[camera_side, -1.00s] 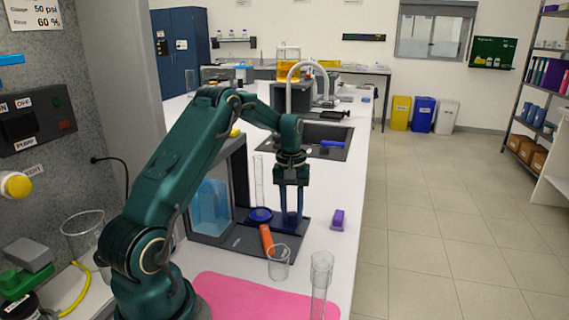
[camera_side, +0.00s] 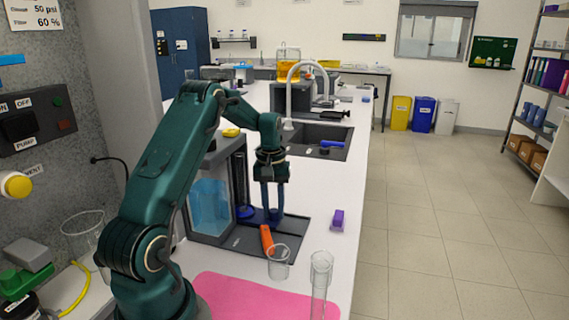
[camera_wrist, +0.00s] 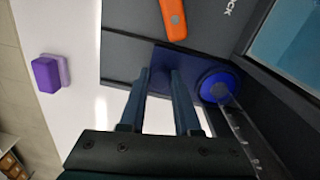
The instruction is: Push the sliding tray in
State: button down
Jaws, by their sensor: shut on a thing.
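The dark blue sliding tray (camera_wrist: 189,60) lies on the dark base plate of the rig (camera_side: 213,197). A clear measuring cylinder (camera_wrist: 240,125) with a round blue foot (camera_wrist: 218,86) stands on it, at the rig's frame opening. My gripper (camera_side: 272,211) points down over the tray's outer end, right of the cylinder in the side view. In the wrist view, my gripper (camera_wrist: 162,72) has its fingertips at the tray's outer part, shut on it. The fingers hide the exact place of contact.
An orange object (camera_side: 267,240) lies on the base plate in front of the tray. A clear beaker (camera_side: 279,262) and a tall cylinder (camera_side: 320,280) stand nearer the camera. A purple block (camera_side: 338,219) lies to the right. A sink (camera_side: 318,143) is behind.

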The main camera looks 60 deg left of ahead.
jog(key=c, duration=0.6)
grip_release()
jog(key=shift+r, duration=0.1)
jog(key=shift+r, duration=2.5)
